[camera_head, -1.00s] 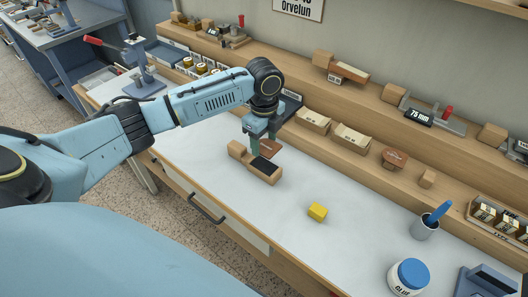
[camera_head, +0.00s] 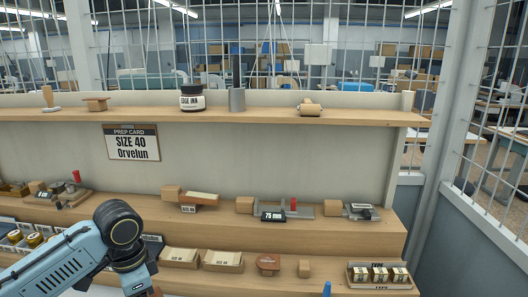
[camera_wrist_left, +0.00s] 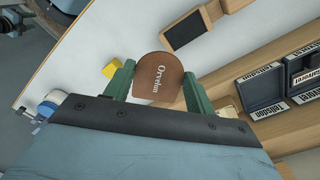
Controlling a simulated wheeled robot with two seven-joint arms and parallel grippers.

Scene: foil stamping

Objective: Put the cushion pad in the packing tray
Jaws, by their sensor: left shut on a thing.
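I cannot tell which is the packing tray. My right gripper is not in view.
A prep card (camera_head: 132,143) reads "SIZE 40 Orvelun".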

